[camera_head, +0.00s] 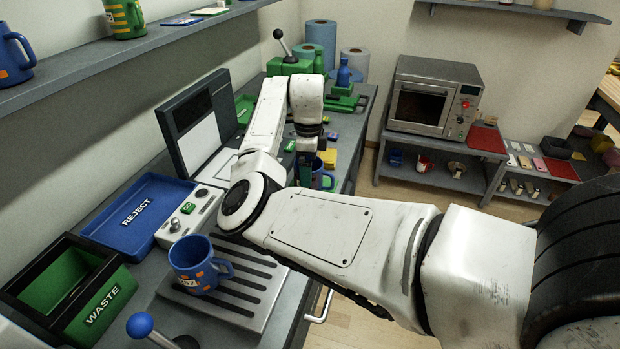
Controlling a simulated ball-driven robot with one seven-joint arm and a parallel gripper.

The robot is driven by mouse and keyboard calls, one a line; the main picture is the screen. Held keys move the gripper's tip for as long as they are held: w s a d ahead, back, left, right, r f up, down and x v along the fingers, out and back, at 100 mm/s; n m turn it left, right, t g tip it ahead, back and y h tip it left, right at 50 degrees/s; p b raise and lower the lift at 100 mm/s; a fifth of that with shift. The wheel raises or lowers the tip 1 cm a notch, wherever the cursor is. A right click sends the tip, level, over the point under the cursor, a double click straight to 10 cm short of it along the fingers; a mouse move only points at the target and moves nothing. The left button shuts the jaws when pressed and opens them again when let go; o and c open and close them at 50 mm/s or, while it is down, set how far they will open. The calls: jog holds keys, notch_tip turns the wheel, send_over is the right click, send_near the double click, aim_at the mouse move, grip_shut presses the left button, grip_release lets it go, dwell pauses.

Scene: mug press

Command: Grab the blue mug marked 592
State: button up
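A blue mug (200,264) with orange patches stands upright on a grey slatted tray (250,300) at the front. Another blue mug (14,60) with an orange patch stands on the upper left shelf. Something blue, perhaps a third mug (327,178), shows by my gripper (306,178) and is partly hidden by my arm. My gripper points down over the far part of the bench, well beyond the front mug. Its fingers are too small and covered to tell whether they are open or shut.
A blue REJECT tray (105,222), a green WASTE bin (120,285) and a control box (190,211) line the bench's left. A blue-knobbed lever (140,325) stands in front. A screen (196,122) and green press (288,65) stand farther back. My arm crosses the middle.

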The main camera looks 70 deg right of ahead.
jog(key=shift+f, duration=0.9)
jog(key=c, duration=1.1)
